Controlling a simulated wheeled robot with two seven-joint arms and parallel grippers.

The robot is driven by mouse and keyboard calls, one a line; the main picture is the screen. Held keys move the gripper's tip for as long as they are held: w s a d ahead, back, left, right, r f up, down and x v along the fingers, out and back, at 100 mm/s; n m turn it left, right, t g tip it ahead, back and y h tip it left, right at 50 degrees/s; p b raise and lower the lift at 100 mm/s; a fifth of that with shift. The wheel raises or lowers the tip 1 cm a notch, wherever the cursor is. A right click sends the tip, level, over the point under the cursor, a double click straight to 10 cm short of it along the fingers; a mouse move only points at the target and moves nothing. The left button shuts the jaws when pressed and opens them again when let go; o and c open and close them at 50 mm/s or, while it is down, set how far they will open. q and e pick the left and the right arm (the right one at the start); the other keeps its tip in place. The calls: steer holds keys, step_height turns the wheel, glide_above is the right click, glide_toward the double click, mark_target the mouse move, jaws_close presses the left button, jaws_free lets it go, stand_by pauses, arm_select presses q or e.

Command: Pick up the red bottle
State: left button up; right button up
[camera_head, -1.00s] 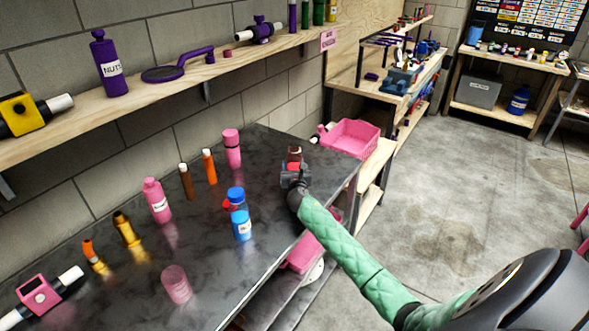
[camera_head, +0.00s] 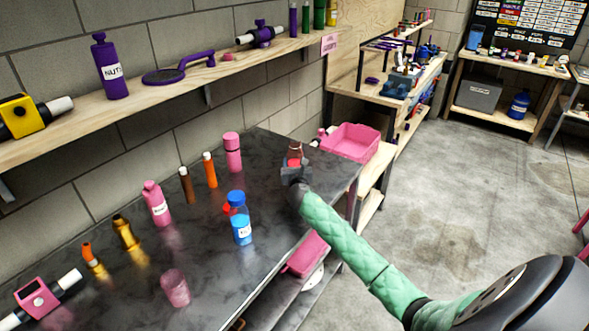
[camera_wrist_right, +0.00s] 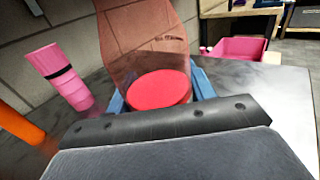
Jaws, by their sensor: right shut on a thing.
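The red bottle (camera_head: 295,151) is see-through, brownish red above with a bright red part lower down. It is at the far right end of the dark workbench. My right gripper (camera_head: 295,172) is shut around its lower part. In the right wrist view the bottle (camera_wrist_right: 145,40) stands roughly upright between the blue fingers of my right gripper (camera_wrist_right: 160,100), with a bright red disc low inside the grip. The gripper body hides the bottle's base, so I cannot tell whether it touches the bench. My left gripper is not in view.
The dark workbench (camera_head: 215,265) also holds a pink flask (camera_head: 233,153), an orange tube (camera_head: 210,170), a blue bottle (camera_head: 242,228), a pink bottle (camera_head: 157,203) and a pink cup (camera_head: 175,288). A pink basket (camera_head: 350,140) stands beyond the bench. A wooden shelf (camera_head: 150,103) runs along the wall.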

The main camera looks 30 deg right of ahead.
steer(key=shift+s+d+r, duration=0.1)
steer(key=shift+d+r, duration=0.05)
steer(key=shift+r, duration=0.3)
arm_select(q)
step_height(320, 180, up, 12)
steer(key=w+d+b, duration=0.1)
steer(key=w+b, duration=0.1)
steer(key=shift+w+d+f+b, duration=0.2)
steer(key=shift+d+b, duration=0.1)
steer(key=shift+b, duration=0.05)
arm_select(e)
steer(key=s+d+r, duration=0.5)
steer(key=d+r, duration=0.1)
steer(key=d, duration=0.3)
steer(key=shift+s+d+r, duration=0.25)
steer(key=shift+d+r, duration=0.15)
